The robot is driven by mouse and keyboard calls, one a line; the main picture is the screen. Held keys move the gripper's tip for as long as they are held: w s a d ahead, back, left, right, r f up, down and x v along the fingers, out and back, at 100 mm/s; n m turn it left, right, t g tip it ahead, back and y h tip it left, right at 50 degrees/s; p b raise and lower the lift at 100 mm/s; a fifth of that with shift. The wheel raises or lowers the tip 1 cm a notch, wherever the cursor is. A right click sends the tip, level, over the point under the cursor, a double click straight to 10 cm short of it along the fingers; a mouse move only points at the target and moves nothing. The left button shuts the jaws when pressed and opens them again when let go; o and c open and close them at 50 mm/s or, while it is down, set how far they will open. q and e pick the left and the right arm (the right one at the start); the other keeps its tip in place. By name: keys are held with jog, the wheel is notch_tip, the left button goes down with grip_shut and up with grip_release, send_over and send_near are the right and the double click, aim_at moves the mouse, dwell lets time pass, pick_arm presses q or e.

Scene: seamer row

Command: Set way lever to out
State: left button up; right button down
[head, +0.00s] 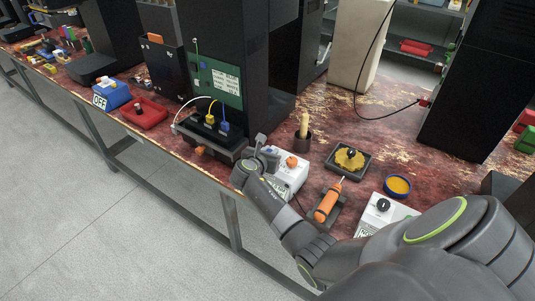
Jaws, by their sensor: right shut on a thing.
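My right arm reaches in from the lower right. Its gripper (262,152) is at the front edge of the bench, at the left side of a white box (294,175) with an orange knob on top and a label on its front. The right gripper is shut on a small grey lever piece, which I take to be the way lever (260,138); only its top shows above the fingers. The gripper and wrist hide the rest of it, and I cannot read which position it is in. My left gripper is not in view.
Behind the gripper stands a black unit with a green board (217,82) and coloured plugs. A red tray (145,115) lies left.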

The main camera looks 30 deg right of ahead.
jog(key=d, duration=0.1)
jog(key=w+d, duration=0.1)
jog(key=d, duration=0.1)
jog(key=shift+w+d, duration=0.15)
jog(key=c, duration=1.6)
grip_release()
jog(key=o, duration=0.3)
jog(key=v, duration=1.7)
